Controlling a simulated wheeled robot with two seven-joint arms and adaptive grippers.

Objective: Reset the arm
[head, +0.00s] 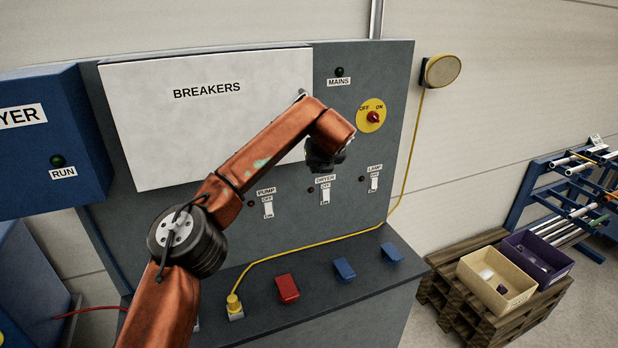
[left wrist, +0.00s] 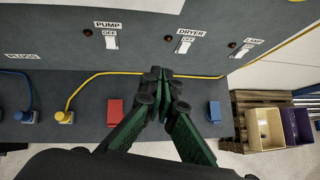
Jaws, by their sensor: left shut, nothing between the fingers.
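My left arm (head: 262,150) comes in from the lower left of the head view, copper-coloured, and reaches up across the breaker panel (head: 345,235). My left gripper (head: 324,156) is in front of the panel, below the white BREAKERS cover and near the DRYER switch (head: 325,196); its fingertips are hard to make out there. In the left wrist view the green-and-black fingers of the left gripper (left wrist: 161,82) meet at the tips, shut and empty, between the PUMP switch (left wrist: 111,40) and the DRYER switch (left wrist: 183,45) in the picture. My right gripper is not in view.
The white BREAKERS cover (head: 160,138) and mains rotary switch (head: 373,116) are on the panel. A red block (head: 287,289), two blue blocks and a yellow plug (head: 235,306) with its cable are on the ledge below. A pallet (head: 445,300) with two bins stands right.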

